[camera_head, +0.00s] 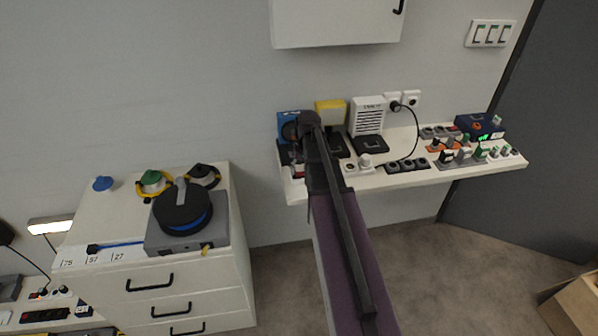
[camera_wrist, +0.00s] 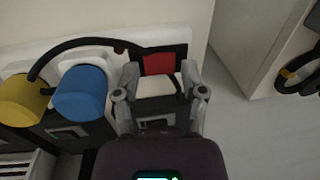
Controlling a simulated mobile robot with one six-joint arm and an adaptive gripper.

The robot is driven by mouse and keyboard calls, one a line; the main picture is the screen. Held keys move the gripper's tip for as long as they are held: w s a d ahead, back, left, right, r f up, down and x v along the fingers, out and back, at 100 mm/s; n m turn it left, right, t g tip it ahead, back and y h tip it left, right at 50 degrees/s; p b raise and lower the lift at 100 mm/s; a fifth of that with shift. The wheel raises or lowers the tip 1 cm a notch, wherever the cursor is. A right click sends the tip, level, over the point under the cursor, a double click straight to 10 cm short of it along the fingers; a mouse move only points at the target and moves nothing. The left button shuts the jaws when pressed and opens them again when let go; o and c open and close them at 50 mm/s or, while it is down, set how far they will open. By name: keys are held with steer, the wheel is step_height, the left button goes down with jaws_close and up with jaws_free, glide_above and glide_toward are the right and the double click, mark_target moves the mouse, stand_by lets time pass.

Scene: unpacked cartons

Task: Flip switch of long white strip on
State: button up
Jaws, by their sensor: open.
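My gripper (camera_wrist: 159,82) is open, with its two fingers apart and nothing held. Between and beyond the fingers in the wrist view is a black-framed item with a red block (camera_wrist: 158,64) and a pale white part (camera_wrist: 155,87) below it. I cannot tell whether this is the long white strip or its switch. In the head view my arm reaches over the left end of the wall shelf (camera_head: 430,176) and hides much there. A short white socket strip (camera_head: 356,168) lies right of the arm. No switch position can be read.
Blue (camera_wrist: 81,92) and yellow (camera_wrist: 22,99) round items stand left of my gripper, with a black cable over them. A white speaker-like box (camera_head: 367,115) and small plugs stand along the shelf. A drawer cabinet (camera_head: 215,275) with a cable reel (camera_head: 183,208) stands left.

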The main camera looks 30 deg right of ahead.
jaws_close()
steer(key=shift+a, duration=0.1)
steer(key=shift+a+g+h, duration=0.25)
steer(key=shift+g+h, duration=0.15)
steer(key=shift+h, duration=1.1)
jaws_free()
